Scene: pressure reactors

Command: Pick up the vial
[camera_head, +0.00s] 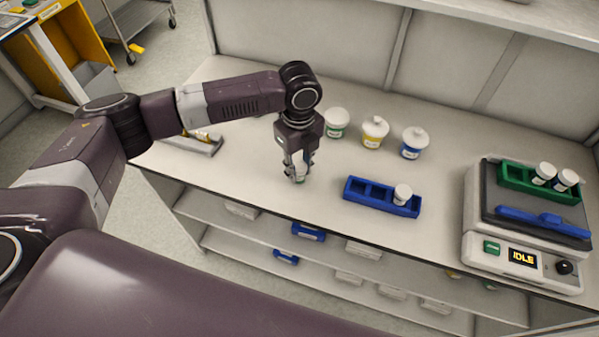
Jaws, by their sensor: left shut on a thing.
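My left gripper (299,168) points down over the bench, left of the blue rack. It is shut on a small whitish vial (298,173) with a hint of green low down. The fingers hide much of the vial, and I cannot tell whether its base touches the bench. Another white-capped vial (402,194) stands in the right end of the blue rack (368,194); the rack's other slots look empty. My right gripper is not in view.
Three lidded jars, green (336,123), yellow (374,132) and blue (413,142), stand behind. A device reading IDLE (523,258) at right carries a green rack (515,180) with two vials and a blue bar (543,222). The bench (255,185) is clear around the gripper.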

